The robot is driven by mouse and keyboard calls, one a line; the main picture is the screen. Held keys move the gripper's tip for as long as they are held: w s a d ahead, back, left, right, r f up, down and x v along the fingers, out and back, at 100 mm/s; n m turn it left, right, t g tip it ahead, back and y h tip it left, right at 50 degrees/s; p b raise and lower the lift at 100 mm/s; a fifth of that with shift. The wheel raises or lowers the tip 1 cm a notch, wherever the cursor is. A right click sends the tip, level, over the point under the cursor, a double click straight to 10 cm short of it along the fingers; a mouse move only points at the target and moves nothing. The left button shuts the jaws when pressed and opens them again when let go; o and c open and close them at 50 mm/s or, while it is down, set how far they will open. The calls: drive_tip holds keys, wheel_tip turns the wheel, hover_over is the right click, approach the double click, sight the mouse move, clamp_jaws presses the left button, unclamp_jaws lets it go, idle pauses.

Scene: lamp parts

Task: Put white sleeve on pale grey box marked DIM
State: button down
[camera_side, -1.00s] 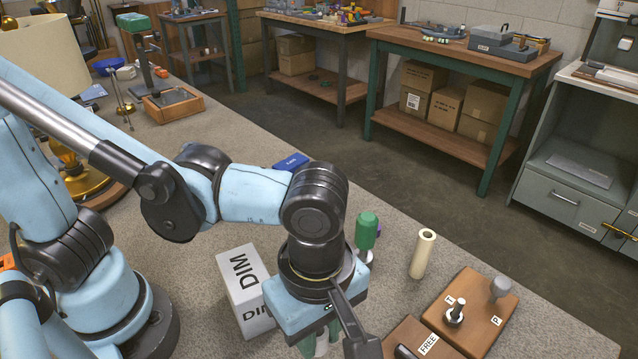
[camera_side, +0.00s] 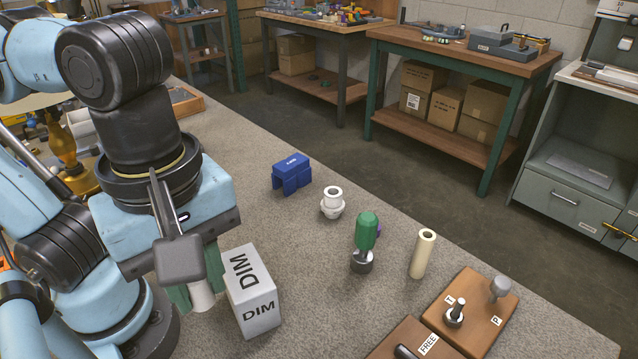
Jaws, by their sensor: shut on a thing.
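The pale grey box marked DIM (camera_side: 262,304) stands on the bench, with DIM on its top and front side. My gripper (camera_side: 197,293) is just left of the box in the picture. Its green fingers are shut on the white sleeve (camera_side: 204,300), whose lower end shows between them. The upper part of the sleeve is hidden by the gripper body and fingers. The sleeve is beside the box in this view, not over its top. I cannot tell how high it is above the bench.
Right of the box stand a green-handled tool (camera_side: 366,235), a cream tube (camera_side: 422,255) and a white collared part (camera_side: 332,203). A blue block (camera_side: 292,174) is farther back. Wooden blocks with pegs (camera_side: 475,310) are at front right. The bench between box and tool is clear.

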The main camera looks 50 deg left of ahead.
drive_tip(key=s+a, duration=0.1)
hover_over(244, 270)
wheel_tip(244, 270, down, 6)
drive_tip(key=shift+f, duration=2.05)
drive_tip(key=shift+f, duration=0.1)
drive_tip(key=c, duration=0.9)
unclamp_jaws()
